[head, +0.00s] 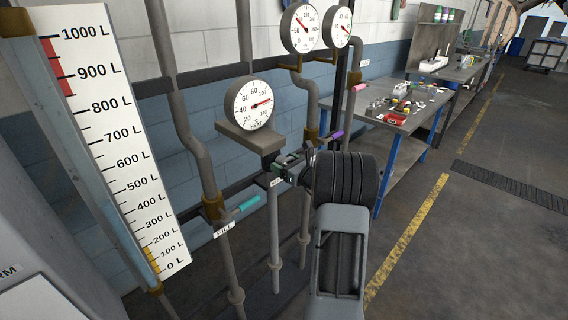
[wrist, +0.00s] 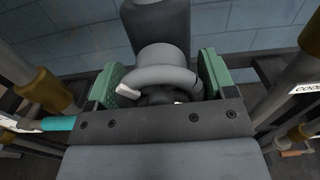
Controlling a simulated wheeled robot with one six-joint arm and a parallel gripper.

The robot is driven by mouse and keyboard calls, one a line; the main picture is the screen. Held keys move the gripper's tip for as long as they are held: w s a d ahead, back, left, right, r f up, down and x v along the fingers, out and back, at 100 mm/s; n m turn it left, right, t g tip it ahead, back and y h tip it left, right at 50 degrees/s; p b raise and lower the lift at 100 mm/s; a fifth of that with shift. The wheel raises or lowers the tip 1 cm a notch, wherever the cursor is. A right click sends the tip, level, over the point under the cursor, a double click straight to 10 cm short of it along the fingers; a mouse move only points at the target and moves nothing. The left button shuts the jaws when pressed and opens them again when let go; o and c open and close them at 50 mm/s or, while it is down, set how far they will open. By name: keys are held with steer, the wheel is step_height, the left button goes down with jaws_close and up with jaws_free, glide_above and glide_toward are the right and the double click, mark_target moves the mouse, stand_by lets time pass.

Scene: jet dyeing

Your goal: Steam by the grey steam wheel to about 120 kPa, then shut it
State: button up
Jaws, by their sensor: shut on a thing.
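The grey steam wheel (wrist: 188,76) sits in the middle of the wrist view, a round rim with a small white mark or knob at its lower left. My gripper (wrist: 163,82) has its green-padded fingers on either side of the wheel and is shut on it. In the head view my gripper (head: 292,165) is below the round HEAT gauge (head: 250,104), and the wheel is mostly hidden there. The HEAT gauge's red needle points right, a little above level. Two more round dials, a left one (head: 301,28) and a right one (head: 338,22), stand above; their readings are too small to tell surely.
A tall litre scale (head: 120,130) stands at the left. Pipes carry a teal-handled valve (head: 248,204), a purple handle (head: 333,136) and a pink handle (head: 358,87) close around my arm. A workbench (head: 400,115) with small items is behind. The floor at right is clear.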

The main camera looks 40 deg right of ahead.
steer(key=m+p, duration=0.2)
steer(key=m, duration=0.3)
steer(key=shift+d, duration=0.1)
steer(key=shift+m+p, duration=0.8)
steer(key=shift+m, duration=0.5)
steer(key=shift+m, duration=0.3)
steer(key=o, duration=0.9)
steer(key=shift+s, duration=0.1)
steer(key=s, duration=0.4)
steer(key=s+d+b, duration=0.1)
steer(key=s, duration=0.4)
steer(key=s+d+b, duration=0.1)
steer(key=s, duration=0.3)
steer(key=shift+s+d, duration=0.2)
steer(key=shift+d, duration=0.05)
